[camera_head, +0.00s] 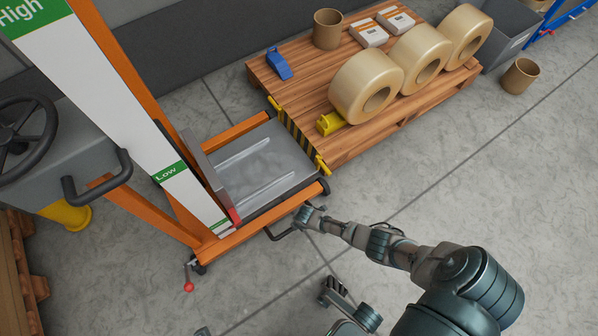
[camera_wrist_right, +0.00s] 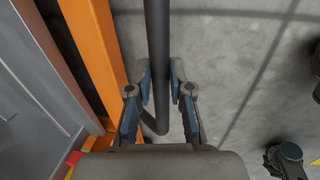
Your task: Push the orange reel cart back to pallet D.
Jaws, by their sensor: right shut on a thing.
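The orange reel cart (camera_head: 220,246) stands at the left, with an upright mast, "High" and "Low" labels and a grey platform (camera_head: 262,160). The platform's far end is close to a black-and-yellow striped edge (camera_head: 292,133) on the wooden pallet (camera_head: 405,122); I cannot tell whether they touch. No letter D shows on this pallet. My right gripper (camera_head: 303,215) is shut on the cart's dark bar handle (camera_head: 280,236). In the right wrist view the bar (camera_wrist_right: 157,55) runs between the fingers (camera_wrist_right: 160,88).
Several tan reels (camera_head: 367,86), a brown core (camera_head: 327,29), a blue tool (camera_head: 279,63) and white boxes (camera_head: 370,34) are on the pallet. Another core (camera_head: 520,76) and a grey bin (camera_head: 510,30) stand beyond its right end. The floor at lower right is clear.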

